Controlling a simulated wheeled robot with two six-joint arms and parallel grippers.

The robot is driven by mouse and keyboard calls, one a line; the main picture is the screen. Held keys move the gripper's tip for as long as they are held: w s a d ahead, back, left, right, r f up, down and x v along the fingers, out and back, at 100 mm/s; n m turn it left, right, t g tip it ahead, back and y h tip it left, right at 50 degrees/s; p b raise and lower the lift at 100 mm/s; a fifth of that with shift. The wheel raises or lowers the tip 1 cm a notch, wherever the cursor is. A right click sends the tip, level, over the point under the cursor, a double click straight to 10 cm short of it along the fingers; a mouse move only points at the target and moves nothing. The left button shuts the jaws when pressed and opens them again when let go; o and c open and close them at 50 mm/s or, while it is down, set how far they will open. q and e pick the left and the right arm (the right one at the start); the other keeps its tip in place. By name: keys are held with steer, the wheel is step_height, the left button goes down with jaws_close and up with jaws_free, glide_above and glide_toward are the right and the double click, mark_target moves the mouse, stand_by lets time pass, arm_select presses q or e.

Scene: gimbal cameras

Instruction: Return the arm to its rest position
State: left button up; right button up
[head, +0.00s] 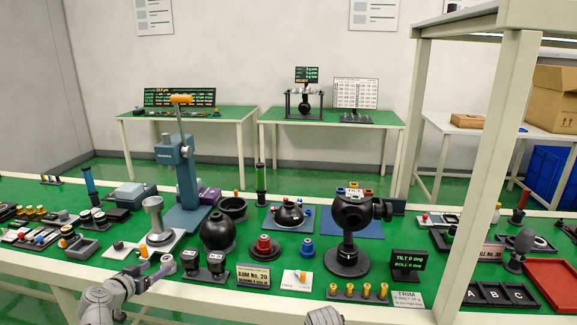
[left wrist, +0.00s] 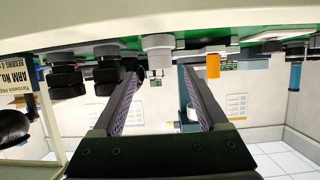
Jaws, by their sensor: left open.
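My left arm (head: 103,300) comes in from the lower left at the bench's front edge. Its left gripper (head: 150,276) is open at that edge. In the left wrist view the two fingers of the left gripper (left wrist: 158,75) stand apart with nothing between the pads. A pale grey round knob (left wrist: 158,43) shows beyond the gap, apart from the fingers as far as I can tell. An orange knob (left wrist: 213,65) shows to the right of the fingers. My right gripper is not in view.
The green bench (head: 125,262) is crowded. Two black knobs (head: 203,263) and a label plate (head: 253,276) stand right of the gripper. A blue stand (head: 183,180), a black ball (head: 218,232) and a black gimbal (head: 350,225) rise behind. A pale post (head: 495,160) stands at right.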

mark_target(164, 262)
arm_select(q)
steer(key=b+x, duration=0.2)
steer(key=x, duration=0.4)
steer(key=shift+w+f, duration=0.15)
steer(key=shift+w, duration=0.1)
steer(key=shift+f, duration=0.1)
steer(key=shift+s+r, duration=0.1)
steer(key=shift+r, duration=0.1)
